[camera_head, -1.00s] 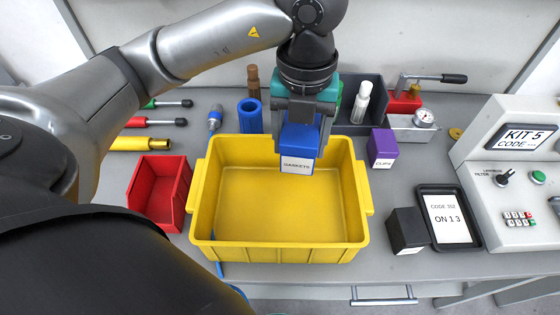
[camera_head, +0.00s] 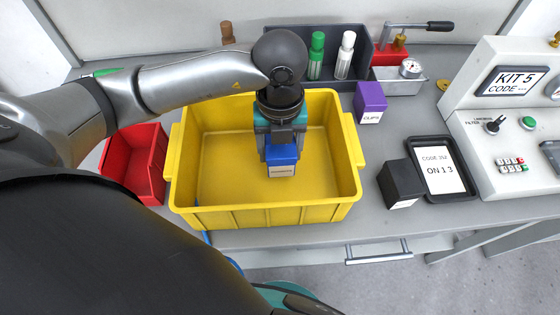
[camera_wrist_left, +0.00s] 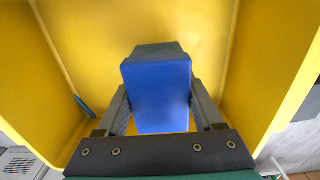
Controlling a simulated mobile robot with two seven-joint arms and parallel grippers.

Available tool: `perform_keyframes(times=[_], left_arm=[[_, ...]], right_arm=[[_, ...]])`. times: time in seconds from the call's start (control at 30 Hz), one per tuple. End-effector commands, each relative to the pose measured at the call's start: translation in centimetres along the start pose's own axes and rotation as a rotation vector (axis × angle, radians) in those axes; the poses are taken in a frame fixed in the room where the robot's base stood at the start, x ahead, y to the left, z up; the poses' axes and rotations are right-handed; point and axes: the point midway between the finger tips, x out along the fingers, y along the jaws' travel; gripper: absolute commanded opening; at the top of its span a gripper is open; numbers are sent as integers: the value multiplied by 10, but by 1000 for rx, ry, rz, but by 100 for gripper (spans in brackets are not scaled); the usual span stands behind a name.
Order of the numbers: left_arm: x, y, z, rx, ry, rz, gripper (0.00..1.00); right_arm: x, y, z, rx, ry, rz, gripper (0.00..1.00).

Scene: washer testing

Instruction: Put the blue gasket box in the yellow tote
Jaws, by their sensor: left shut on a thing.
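The blue gasket box (camera_head: 282,160) has a white label on its front and is held in my left gripper (camera_head: 282,148), inside the walls of the yellow tote (camera_head: 262,216). In the left wrist view the blue box (camera_wrist_left: 158,95) sits between the two fingers of the left gripper (camera_wrist_left: 160,100), with the yellow tote (camera_wrist_left: 285,60) all around. I cannot tell whether the box touches the tote floor. My right gripper is not in view.
A red bin (camera_head: 135,165) stands left of the tote. A dark organizer (camera_head: 293,42) with green and white bottles stands behind.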

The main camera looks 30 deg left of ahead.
Motion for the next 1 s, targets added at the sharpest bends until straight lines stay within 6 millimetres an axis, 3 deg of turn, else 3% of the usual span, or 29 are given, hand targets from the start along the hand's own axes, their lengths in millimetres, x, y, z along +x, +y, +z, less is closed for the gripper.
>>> perform_keyframes(times=[0.33,0.73,0.77,1.0], left_arm=[[43,0,-1,1,2,0,5],[48,0,0,1,0,-1,5],[47,0,0,1,0,0,72],[46,0,0,1,0,0,98]], right_arm=[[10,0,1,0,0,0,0],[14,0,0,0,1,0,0],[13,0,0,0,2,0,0],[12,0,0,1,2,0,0]])
